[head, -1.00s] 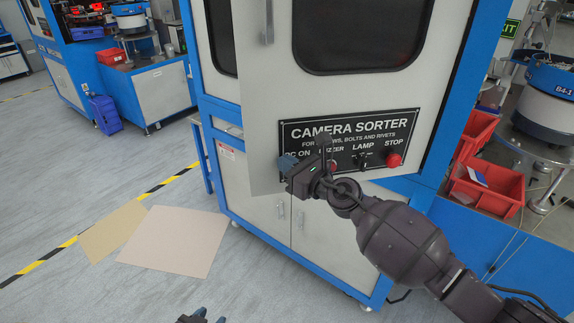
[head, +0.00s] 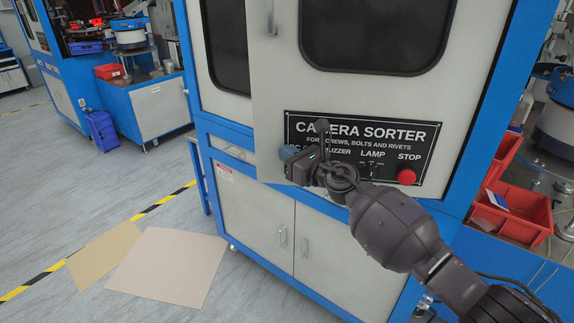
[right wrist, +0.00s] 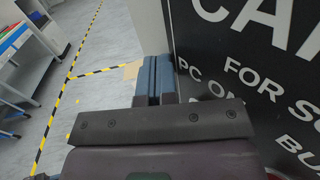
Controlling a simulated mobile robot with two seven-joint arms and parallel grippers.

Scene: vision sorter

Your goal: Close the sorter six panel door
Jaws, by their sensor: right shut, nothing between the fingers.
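The sorter's white door (head: 268,100) fills the upper middle of the head view, with a dark window, a vertical handle (head: 271,17) and a black CAMERA SORTER sign panel (head: 435,133). Its free left edge and lower left corner overlap the cabinet front, and it looks slightly ajar; the exact gap cannot be told. My right gripper (head: 288,153) is shut and empty in front of the sign's left end, covering some lettering. In the right wrist view its blue fingers (right wrist: 154,80) lie together beside the black sign (right wrist: 215,60); contact cannot be told. My left gripper is out of view.
A blue-framed cabinet with white lower doors (head: 257,235) stands under the sorter door. Red bins (head: 515,210) are at right. Cardboard sheets (head: 168,266) and black-yellow floor tape (head: 160,203) lie on the open floor at left.

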